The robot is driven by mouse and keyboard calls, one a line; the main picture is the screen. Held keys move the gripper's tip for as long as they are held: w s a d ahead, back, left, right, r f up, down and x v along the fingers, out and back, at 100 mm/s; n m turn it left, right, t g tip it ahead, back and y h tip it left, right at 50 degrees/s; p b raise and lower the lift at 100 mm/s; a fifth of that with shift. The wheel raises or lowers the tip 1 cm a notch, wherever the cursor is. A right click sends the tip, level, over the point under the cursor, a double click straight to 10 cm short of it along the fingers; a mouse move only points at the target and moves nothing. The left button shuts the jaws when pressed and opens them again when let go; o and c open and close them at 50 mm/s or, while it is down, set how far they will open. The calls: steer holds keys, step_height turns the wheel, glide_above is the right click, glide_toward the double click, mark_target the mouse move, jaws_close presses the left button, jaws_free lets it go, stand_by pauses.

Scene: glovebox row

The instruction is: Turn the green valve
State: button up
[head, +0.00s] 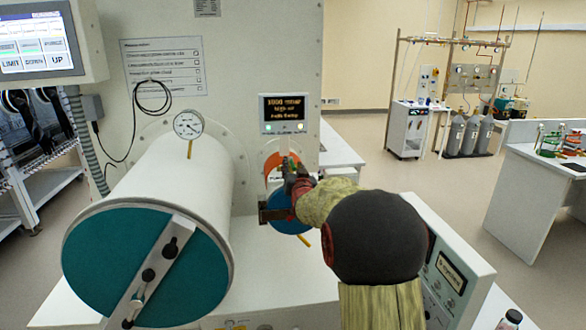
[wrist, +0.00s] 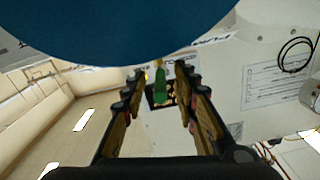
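The green valve handle (wrist: 160,82) shows in the wrist view as a narrow upright piece between the tips of my gripper (wrist: 158,76). The two fingers are apart, one on each side of it, with visible gaps. I cannot tell whether the handle lies fully between the tips or just beyond them. In the head view my gripper (head: 293,174) reaches the panel in front of an orange-red disc (head: 273,166), below the small display (head: 286,113). Only a small green spot shows there; my arm hides most of the valve.
A blue round door (head: 291,226) with a dark bar sits just under my gripper; it fills the top of the wrist view (wrist: 130,25). A large white cylinder with a teal door (head: 110,262) projects at left, with a gauge (head: 188,125) above. A control box (head: 447,272) stands at right.

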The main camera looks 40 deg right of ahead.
steer(key=shift+c, duration=1.2)
jaws_close()
